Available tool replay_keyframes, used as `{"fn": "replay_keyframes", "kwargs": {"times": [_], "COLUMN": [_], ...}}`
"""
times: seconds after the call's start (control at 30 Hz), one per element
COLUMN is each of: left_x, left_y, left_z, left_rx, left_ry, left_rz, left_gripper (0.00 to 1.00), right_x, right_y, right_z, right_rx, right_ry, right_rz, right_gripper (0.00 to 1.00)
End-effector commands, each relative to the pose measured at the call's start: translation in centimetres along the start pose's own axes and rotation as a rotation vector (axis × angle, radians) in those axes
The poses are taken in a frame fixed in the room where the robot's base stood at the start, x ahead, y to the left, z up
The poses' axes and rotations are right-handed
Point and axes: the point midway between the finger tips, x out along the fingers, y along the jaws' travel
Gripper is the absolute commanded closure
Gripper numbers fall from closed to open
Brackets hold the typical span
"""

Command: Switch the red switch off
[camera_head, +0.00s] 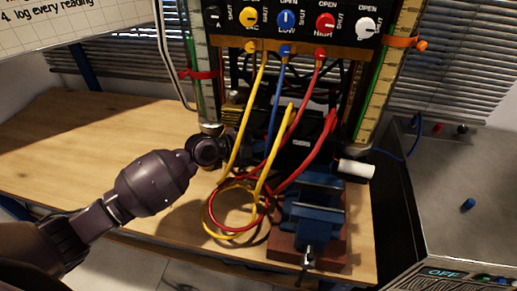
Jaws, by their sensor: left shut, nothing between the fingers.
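No part that I can clearly identify as the red switch shows in the head view. A red knob (325,22) sits on the black valve panel (268,22), between OPEN and SHUT labels, beside yellow, blue and white knobs. A small red part (438,128) shows at the back of the grey unit on the right. My left arm reaches in from the lower left over the wooden table. My left gripper (232,146) is shut and empty, left of the hoses and below the panel; its fingertips are dark and hard to make out. My right gripper is not in view.
Yellow, blue and red hoses (233,146) hang from the panel and coil on the wooden table (85,150). A blue vise (312,205) stands at the table's front right. The grey unit (470,175) has an OFF display (443,272). The table's left side is clear.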

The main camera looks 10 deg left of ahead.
Motion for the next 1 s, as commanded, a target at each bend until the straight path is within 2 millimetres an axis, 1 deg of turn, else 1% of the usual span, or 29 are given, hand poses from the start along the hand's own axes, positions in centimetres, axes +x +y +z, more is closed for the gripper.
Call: {"fn": "replay_keyframes", "kwargs": {"times": [0.03, 0.2, 0.5, 0.53, 0.6, 0.7, 1.0], "left_x": [0.4, 0.6, 0.8, 0.7, 0.5, 0.5, 0.5], "left_y": [0.9, 1.3, 1.9, 1.5, 1.0, 0.9, 0.8], "left_z": [0.5, 0.8, 1.1, 0.9, 0.8, 0.8, 0.8], "left_rx": [0.008, 0.050, 0.152, 0.155, 0.155, 0.155, 0.152], "left_ry": [-0.002, -0.004, -0.005, -0.006, -0.007, -0.008, -0.008], "left_rz": [-0.004, -0.046, -0.145, -0.151, -0.152, -0.152, -0.150], "left_gripper": [1.00, 1.00, 1.00, 1.00, 1.00, 1.00, 1.00], "right_x": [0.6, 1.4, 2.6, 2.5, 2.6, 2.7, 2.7], "right_y": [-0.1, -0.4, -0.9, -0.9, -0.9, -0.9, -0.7], "right_z": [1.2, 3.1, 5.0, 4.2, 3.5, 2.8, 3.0], "right_rx": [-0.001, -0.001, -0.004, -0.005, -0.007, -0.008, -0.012], "right_ry": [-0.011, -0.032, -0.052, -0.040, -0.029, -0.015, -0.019], "right_rz": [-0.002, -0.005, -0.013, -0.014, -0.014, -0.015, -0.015], "right_gripper": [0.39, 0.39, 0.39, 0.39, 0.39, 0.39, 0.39]}}
